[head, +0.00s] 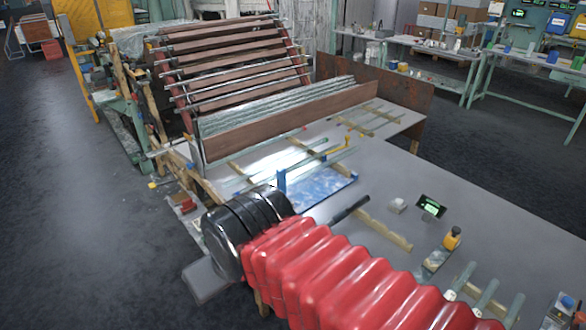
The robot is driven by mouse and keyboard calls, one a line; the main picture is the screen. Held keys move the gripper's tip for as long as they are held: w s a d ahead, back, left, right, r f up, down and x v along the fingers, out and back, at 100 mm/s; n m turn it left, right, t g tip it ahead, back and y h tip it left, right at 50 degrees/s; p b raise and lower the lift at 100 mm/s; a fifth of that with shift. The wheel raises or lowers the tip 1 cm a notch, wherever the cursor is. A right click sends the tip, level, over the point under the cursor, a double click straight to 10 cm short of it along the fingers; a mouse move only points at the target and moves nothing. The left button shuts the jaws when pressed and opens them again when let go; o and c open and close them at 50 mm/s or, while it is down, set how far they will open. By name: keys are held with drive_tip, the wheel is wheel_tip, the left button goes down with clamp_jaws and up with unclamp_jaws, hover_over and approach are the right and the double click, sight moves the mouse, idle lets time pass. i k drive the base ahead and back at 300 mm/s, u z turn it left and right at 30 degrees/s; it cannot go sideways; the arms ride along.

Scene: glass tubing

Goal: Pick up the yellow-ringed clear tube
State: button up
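Several thin clear tubes (307,164) lie across wooden strips on the grey table, just beyond my arm's end. Small yellow pieces (346,143) show by their far right ends. I cannot tell which tube carries a yellow ring, as the tubes are small and glare falls on them. My red ribbed arm reaches in from the bottom right and ends in a black section left of the table's near part. My gripper's fingers cannot be made out; the arm's end hides them or they are out of sight.
A blue tray or mat (325,192) lies beside the tubes. A dark rod (350,209), a wooden strip (385,230), a green-lit display (431,206) and a yellow-topped device (452,240) stand nearer. A sloping rack (235,60) and brown board (290,122) bound the back.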

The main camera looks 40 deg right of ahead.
sight(303, 176)
drive_tip(key=z, duration=0.2)
drive_tip(key=i, duration=0.9)
drive_tip(key=z, duration=0.4)
